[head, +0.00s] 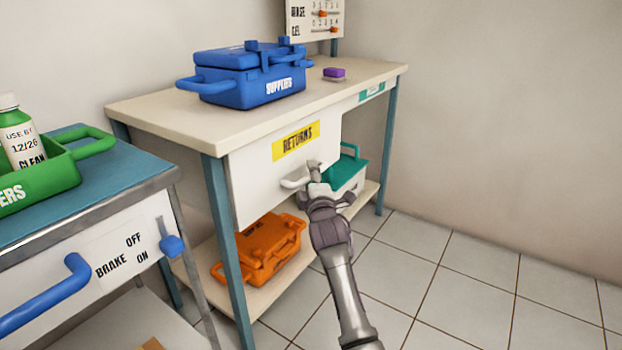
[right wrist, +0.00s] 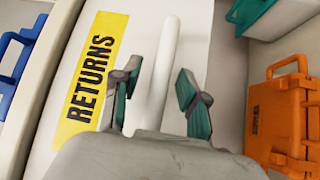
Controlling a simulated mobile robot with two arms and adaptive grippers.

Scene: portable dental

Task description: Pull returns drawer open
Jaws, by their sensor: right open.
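The returns drawer (head: 262,172) has a white front with a yellow RETURNS label (head: 296,140) and sits under the table top; it looks shut. Its white bar handle (head: 293,183) is on the lower part of the front. My right gripper (head: 314,172) is at the right end of the handle in the head view. In the right wrist view, the open right gripper (right wrist: 155,100) has its two teal-padded fingers on either side of the white handle (right wrist: 158,75), with gaps visible beside it. The left gripper is not in view.
A blue supplies box (head: 250,78) and a purple block (head: 334,73) stand on the table (head: 150,107). An orange case (head: 262,250) and a teal-lidded box (head: 348,172) are on the lower shelf. A cart (head: 115,185) with a blue handle stands at left. Floor at right is clear.

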